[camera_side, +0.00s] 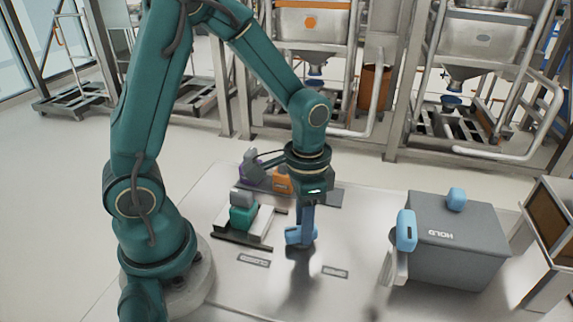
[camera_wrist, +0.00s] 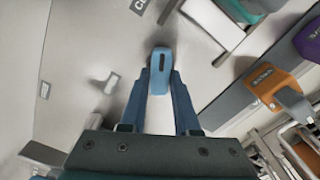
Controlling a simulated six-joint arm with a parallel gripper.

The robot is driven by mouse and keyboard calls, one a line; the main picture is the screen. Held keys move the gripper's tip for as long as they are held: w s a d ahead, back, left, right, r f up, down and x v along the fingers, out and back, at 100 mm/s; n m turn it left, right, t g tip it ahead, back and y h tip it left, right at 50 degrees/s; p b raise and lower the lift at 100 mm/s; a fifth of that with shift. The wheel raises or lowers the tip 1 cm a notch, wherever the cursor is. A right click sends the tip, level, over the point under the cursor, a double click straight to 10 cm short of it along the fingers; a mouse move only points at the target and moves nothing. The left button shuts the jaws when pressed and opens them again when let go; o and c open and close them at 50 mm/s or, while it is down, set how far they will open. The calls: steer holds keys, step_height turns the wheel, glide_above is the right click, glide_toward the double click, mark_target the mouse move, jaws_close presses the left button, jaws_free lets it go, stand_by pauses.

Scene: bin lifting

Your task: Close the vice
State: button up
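My gripper (camera_side: 302,222) points down just above the light table, between the coloured blocks and the grey box. In the wrist view its blue fingers (camera_wrist: 160,78) lie along both sides of a light blue slotted piece (camera_wrist: 160,66) and appear shut on it. The piece also shows low in the side view (camera_side: 300,236); I cannot tell whether it touches the table. A grey box (camera_side: 455,255) marked "HOLD" stands at the right, with a blue slotted part (camera_side: 406,231) at its left side and a blue knob (camera_side: 456,199) on top. No part is clearly recognisable as a vice.
A teal block (camera_side: 242,217) sits on a rail at the left. An orange block (camera_side: 282,183) and a purple block (camera_side: 251,171) stand behind it. Flat labels (camera_side: 254,261) lie on the table (camera_side: 340,290). Metal frames with hoppers stand behind. The table's front middle is clear.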

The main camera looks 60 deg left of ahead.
mark_target(299, 230)
steer(key=o, duration=0.4)
steer(key=shift+r, duration=2.55)
steer(key=shift+r, duration=0.1)
steer(key=shift+s+r+n+t, duration=0.8)
steer(key=shift+s+r+t, duration=0.6)
steer(key=shift+s+r, duration=0.5)
steer(key=shift+s+r+n+t, duration=0.8)
steer(key=shift+s+r+t, duration=0.6)
steer(key=shift+s+r, duration=0.45)
